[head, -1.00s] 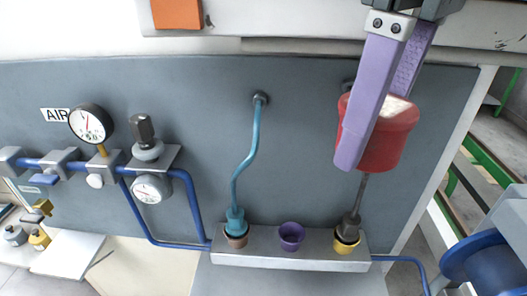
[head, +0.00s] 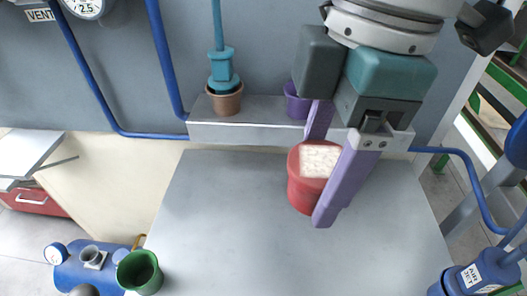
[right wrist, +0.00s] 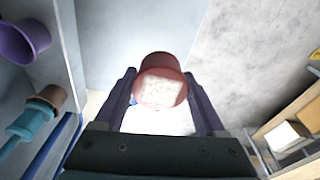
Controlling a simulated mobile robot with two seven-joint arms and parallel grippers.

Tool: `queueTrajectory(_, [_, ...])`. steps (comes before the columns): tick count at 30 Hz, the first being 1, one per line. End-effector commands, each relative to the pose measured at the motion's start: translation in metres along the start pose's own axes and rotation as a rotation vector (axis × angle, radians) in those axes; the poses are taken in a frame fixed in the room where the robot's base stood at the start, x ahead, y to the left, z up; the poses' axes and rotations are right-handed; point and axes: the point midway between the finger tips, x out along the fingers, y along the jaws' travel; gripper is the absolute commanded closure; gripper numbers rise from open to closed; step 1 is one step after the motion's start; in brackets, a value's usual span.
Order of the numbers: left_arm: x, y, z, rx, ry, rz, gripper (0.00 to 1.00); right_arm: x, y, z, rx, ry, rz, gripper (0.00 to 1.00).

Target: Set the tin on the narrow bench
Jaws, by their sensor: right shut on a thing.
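The red tin (head: 301,192) with a pale, whitish end is held between the purple fingers of my right gripper (head: 318,175) in the head view. In the right wrist view the tin (right wrist: 160,63) sits between the two fingers, its pale face towards the camera. A flat grey surface (head: 225,220), which looks like the bench top, lies below the tin. The tin appears to be above it, but the exact gap cannot be told. The far fingertip is hidden behind the tin. My left gripper is not in view.
A pale ledge (head: 250,136) at the back carries a brown cup (head: 226,103) with a teal fitting and a purple cup (head: 297,104). A green cup (head: 139,271) stands at the lower left. Blue pipes run along both sides. The grey surface is mostly clear.

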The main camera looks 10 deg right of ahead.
Motion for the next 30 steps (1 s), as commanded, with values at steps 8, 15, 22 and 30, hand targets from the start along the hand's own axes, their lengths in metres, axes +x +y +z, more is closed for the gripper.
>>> queueTrajectory(8, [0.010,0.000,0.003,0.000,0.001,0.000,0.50,0.076,-0.002,0.010,0.001,-0.004,-0.008,0.86])
queueTrajectory(15, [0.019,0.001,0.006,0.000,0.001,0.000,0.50,0.137,-0.002,0.017,-0.001,-0.003,-0.004,0.86])
queueTrajectory(22, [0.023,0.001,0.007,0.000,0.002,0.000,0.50,0.159,-0.001,0.020,-0.002,-0.002,-0.001,0.86])
queueTrajectory(30, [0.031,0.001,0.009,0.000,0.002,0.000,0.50,0.192,-0.001,0.024,-0.001,-0.001,-0.001,0.86])
